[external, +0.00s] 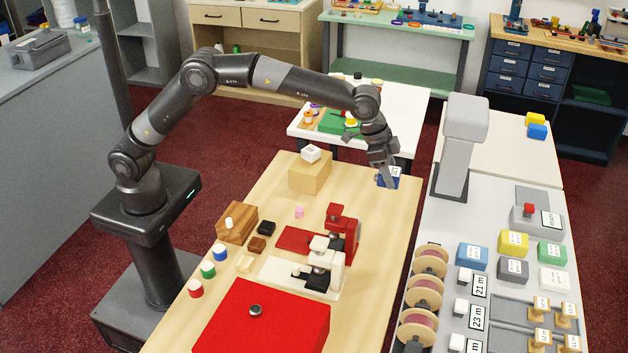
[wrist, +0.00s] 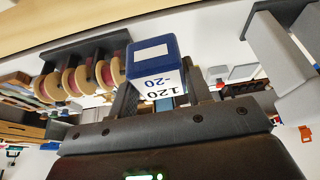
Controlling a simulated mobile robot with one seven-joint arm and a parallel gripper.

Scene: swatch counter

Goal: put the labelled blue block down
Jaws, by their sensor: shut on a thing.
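A dark blue block (wrist: 150,47) with white labelled faces is between the fingers of my gripper (wrist: 160,92) in the wrist view. The printing on one face reads about "120" and "-20". In the external view, my gripper (external: 384,172) points down and is shut on the blue block (external: 390,183) near the far right corner of the wooden table (external: 370,230). I cannot tell its height above the table. The fingers and arm partly hide the block there.
Red and white presses (external: 343,228) and a red box (external: 262,325) are nearer. The counter at right holds a grey column (external: 458,150), spools (external: 424,293) and coloured blocks (external: 513,243).

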